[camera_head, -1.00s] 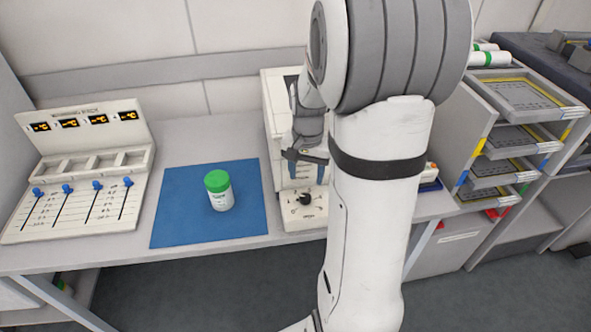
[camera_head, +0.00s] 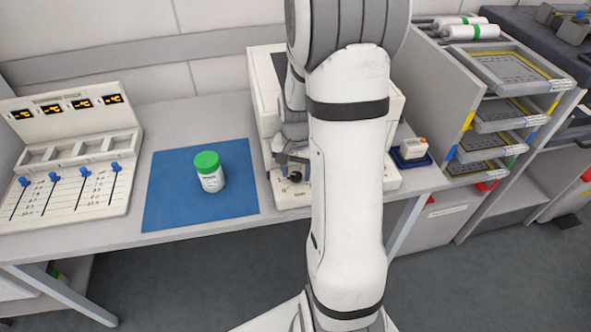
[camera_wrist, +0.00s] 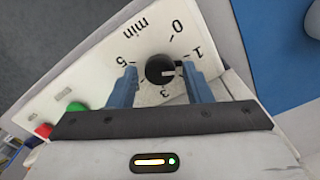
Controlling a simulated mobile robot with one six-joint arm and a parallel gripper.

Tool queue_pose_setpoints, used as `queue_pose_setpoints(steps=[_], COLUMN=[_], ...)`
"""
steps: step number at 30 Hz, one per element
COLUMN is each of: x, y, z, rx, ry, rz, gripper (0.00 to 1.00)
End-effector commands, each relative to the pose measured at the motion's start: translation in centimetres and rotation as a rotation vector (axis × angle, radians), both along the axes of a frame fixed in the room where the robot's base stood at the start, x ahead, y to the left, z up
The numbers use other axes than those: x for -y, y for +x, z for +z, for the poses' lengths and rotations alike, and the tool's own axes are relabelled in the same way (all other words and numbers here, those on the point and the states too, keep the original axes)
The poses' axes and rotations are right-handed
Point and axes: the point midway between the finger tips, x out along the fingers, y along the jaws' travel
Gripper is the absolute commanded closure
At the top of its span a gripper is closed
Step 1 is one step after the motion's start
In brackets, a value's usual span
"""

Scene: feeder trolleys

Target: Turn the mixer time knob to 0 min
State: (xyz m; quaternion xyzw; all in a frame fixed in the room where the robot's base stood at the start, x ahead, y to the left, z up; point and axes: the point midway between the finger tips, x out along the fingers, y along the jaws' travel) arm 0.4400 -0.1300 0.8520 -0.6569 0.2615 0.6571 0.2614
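The mixer (camera_head: 262,95) is a white box on the bench, partly hidden behind my arm. Its black time knob (camera_wrist: 160,70) sits on the front panel, with 0, 1, 3, 5 and "min" printed around it. My gripper (camera_wrist: 159,72) is open, with one blue finger on each side of the knob and narrow gaps visible. In the head view my gripper (camera_head: 291,166) is down at the panel and partly covers the knob (camera_head: 295,177).
Green (camera_wrist: 77,108) and red (camera_wrist: 44,130) buttons are on the panel. Left of the mixer, a green-lidded jar (camera_head: 211,178) stands on a blue mat (camera_head: 165,195), beside a slider panel (camera_head: 75,190). A small device (camera_head: 413,149) and tray rack (camera_head: 500,115) are right.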

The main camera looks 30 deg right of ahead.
Motion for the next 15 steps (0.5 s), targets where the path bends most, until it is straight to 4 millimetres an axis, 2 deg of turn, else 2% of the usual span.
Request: queue_pose_setpoints(steps=[2, 13, 15], x=[-0.01, -0.04, -0.05], y=[0.01, 0.03, 0.02], z=[0.02, 0.04, 0.04], rx=[0.0, 0.0, 0.0], ry=[0.0, 0.0, 0.0], rz=[0.0, 0.001, 0.002], gripper=[0.62, 0.92, 0.93])
